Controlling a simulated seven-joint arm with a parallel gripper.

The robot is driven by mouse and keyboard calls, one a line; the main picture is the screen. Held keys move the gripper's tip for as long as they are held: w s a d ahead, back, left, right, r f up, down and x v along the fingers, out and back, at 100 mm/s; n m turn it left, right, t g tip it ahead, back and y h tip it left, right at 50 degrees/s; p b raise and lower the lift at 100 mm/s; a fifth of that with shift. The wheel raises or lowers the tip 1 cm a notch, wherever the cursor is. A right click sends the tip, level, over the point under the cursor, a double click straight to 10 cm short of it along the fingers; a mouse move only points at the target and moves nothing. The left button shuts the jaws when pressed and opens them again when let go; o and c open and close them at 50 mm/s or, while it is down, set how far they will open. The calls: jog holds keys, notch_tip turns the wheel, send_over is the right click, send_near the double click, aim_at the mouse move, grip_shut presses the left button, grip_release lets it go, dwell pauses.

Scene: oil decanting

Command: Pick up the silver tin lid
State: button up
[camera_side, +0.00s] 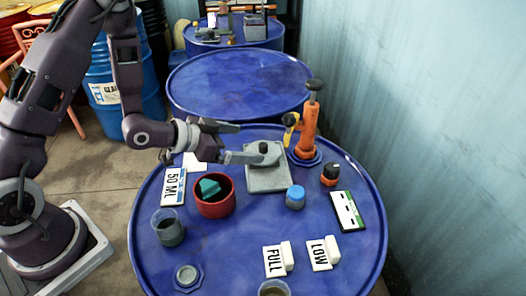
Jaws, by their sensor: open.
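A small round silver-grey disc (187,275), which looks like the tin lid, lies on a dark blue many-sided base at the front left of the blue drum top (225,255). My gripper (248,143) is open, with its two fingers pointing right near the back of the drum. It is well behind the disc and apart from it. The lower finger is close to a grey rounded piece with a dark knob (265,150) on a grey square plate (267,180). I cannot tell whether it touches that piece.
A red pot (214,208) with a green item, a grey cup (168,230), a blue-capped jar (295,197) and an orange pump (308,125) stand around. Signs "50 ML" (174,187), "FULL" (274,261) and "LOW" (319,253) are on the drum.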

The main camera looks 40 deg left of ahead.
aim_at(263, 144)
jog(key=x, duration=0.7)
jog(key=shift+d+f, duration=0.1)
jog(key=shift+d, duration=0.05)
jog(key=shift+s, duration=0.1)
grip_shut()
jog(key=shift+f, duration=0.1)
